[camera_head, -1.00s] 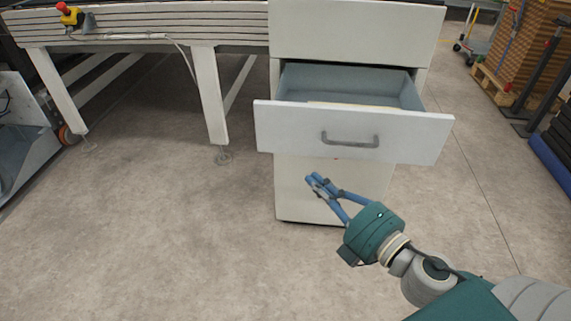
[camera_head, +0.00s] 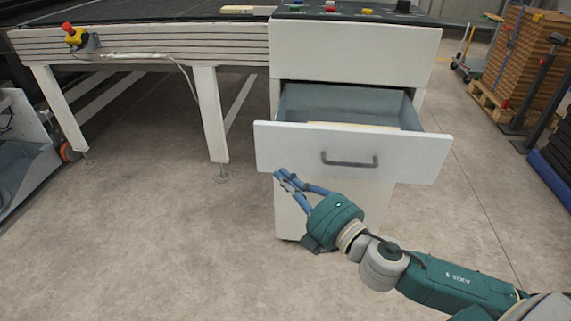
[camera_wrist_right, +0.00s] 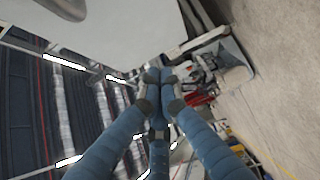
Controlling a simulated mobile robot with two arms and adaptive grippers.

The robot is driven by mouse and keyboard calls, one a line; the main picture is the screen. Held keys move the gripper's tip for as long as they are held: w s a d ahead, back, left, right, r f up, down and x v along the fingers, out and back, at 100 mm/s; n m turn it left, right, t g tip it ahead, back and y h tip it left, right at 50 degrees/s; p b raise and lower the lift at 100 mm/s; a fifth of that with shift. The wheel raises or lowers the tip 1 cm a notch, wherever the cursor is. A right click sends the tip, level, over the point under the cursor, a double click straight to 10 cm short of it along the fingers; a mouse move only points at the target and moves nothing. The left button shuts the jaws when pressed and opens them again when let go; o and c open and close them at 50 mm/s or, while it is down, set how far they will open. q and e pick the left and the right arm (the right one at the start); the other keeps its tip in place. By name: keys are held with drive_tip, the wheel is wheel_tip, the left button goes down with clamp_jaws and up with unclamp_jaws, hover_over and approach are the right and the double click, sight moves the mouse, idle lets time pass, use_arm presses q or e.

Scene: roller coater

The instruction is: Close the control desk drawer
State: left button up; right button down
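The control desk drawer (camera_head: 290,149) is pulled out of the white desk cabinet (camera_head: 350,55), with its grey inside showing from above. Its grey bar handle (camera_head: 349,164) is on the front panel. My right gripper (camera_head: 281,175) is just below the left part of the drawer front in the head view; I cannot tell whether it touches. In the right wrist view the blue fingers (camera_wrist_right: 159,77) meet at their tips with nothing between them. The white drawer front (camera_wrist_right: 130,30) fills the upper left there, with part of its handle (camera_wrist_right: 66,6). My left gripper is in neither view.
The control panel (camera_head: 350,12) with coloured buttons is on top of the desk. A ribbed machine bed (camera_head: 140,45) on white legs extends left, with a red emergency button (camera_head: 67,27). Stacked brown boards (camera_head: 520,55) stand far right. The floor (camera_head: 150,240) in front is clear.

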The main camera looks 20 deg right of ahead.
sight(273, 155)
drive_tip(key=w, duration=0.1)
drive_tip(key=w+d, duration=0.1)
drive_tip(key=w, duration=0.2)
drive_tip(key=shift+d, duration=0.25)
drive_tip(key=shift+w+d, duration=0.15)
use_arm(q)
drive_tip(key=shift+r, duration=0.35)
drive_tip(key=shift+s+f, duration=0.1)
